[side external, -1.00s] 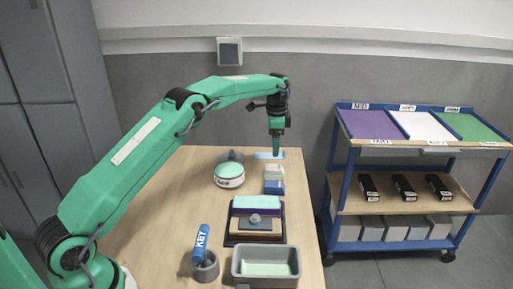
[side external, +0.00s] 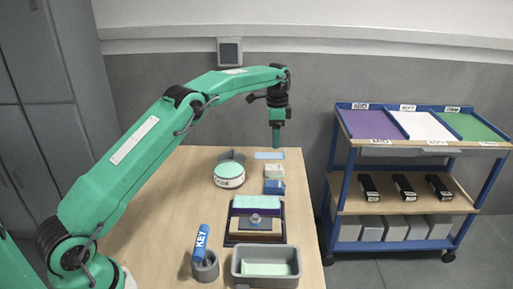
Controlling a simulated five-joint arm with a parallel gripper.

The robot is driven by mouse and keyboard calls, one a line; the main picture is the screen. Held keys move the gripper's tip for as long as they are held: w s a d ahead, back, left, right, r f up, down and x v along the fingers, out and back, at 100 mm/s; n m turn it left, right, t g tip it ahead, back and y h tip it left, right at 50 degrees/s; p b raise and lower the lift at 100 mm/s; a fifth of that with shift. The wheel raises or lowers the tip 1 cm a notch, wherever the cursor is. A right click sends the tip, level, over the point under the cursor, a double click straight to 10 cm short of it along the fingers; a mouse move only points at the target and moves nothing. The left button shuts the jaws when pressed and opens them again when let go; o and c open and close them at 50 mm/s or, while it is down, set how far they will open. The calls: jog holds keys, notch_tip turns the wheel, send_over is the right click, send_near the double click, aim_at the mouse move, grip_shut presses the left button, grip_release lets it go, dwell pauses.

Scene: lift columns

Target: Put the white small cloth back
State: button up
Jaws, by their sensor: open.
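My gripper (side external: 276,146) points straight down at the far end of the table, just above a flat pale bluish piece (side external: 268,156). It is open and appears empty, with a small gap between its tips and the piece. A small whitish stack (side external: 273,171) lies nearer on the table, with a blue block (side external: 274,187) in front of it. I cannot tell for sure which of these pale things is the white small cloth.
A round pot with a pale green top (side external: 229,174) stands left of the stack. Nearer are a dark tray (side external: 229,239), a grey bin (side external: 265,279) and a cup (side external: 206,267) holding a blue KEY tag (side external: 201,241). A blue trolley (side external: 349,180) stands right, apart from the table.

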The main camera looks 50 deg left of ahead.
jog(key=s+d+r+n+t, duration=0.2)
jog(key=s+d+r, duration=0.1)
jog(key=s+r, duration=0.6)
jog(key=s+d+r+n+t, duration=0.1)
jog(key=s+d+r+n, duration=0.2)
jog(key=s+r, duration=0.6)
jog(key=s+d+f+n+t, duration=0.1)
jog(key=s+f+n, duration=0.1)
jog(key=s, duration=0.9)
jog(key=s+d+f+n+t, duration=0.1)
jog(key=s+f, duration=0.3)
jog(key=s, duration=0.8)
jog(key=shift+s+d+f+n+t, duration=0.15)
jog(key=shift+d+f+n+t, duration=0.15)
jog(key=shift+d+n, duration=0.25)
